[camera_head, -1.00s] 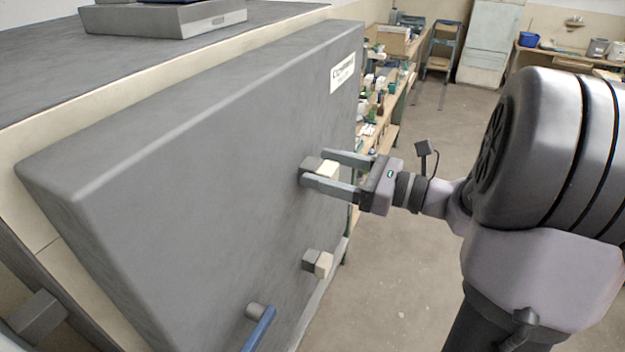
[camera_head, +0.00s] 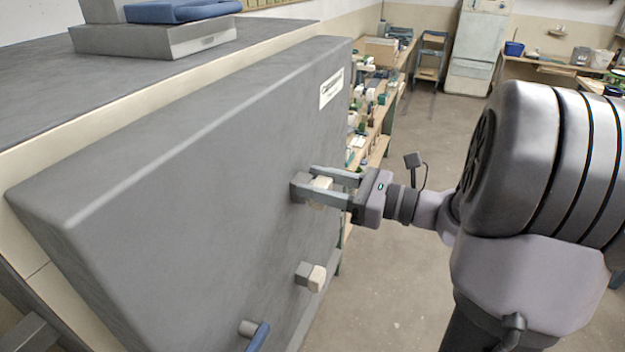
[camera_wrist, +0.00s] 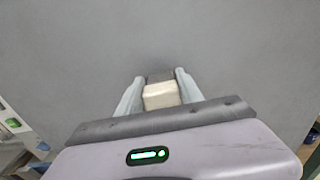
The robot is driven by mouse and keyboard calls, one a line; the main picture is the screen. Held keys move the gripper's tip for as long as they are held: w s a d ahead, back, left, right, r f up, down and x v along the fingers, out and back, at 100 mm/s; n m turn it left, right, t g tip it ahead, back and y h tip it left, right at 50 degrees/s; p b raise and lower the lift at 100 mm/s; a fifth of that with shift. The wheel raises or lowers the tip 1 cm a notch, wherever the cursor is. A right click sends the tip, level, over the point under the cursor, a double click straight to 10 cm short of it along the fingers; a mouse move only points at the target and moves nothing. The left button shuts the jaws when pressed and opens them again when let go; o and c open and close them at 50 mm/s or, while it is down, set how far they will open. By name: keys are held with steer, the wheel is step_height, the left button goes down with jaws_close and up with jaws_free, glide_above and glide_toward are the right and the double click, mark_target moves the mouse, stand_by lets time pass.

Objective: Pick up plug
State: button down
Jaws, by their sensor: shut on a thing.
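A plug, a small block with a cream outer part (camera_head: 321,184) and a dark grey inner part, sits at the face of the large grey door. My gripper (camera_head: 305,179) reaches in from the right, with one finger on each side of the plug, and is shut on it. In the wrist view the cream block (camera_wrist: 161,95) lies between the two fingertips (camera_wrist: 160,76), with its dark grey part against the grey face. The near finger hides part of the plug in the head view. I cannot tell whether it is still seated in the door.
A second, similar plug (camera_head: 317,279) sits lower on the grey door (camera_head: 200,180). Below it is a blue-gripped handle (camera_head: 258,338). A labelled plate (camera_head: 332,88) is near the door's top right. A cluttered workbench (camera_head: 380,120) stands behind; open floor lies right of the door.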

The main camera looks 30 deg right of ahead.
steer(key=p+v, duration=0.3)
steer(key=v, duration=1.4)
steer(key=shift+s+d, duration=0.25)
steer(key=p+v, duration=0.5)
steer(key=v, duration=0.3)
steer(key=shift+s+p, duration=0.15)
steer(key=shift+p, duration=0.25)
steer(key=shift+d+f, duration=0.1)
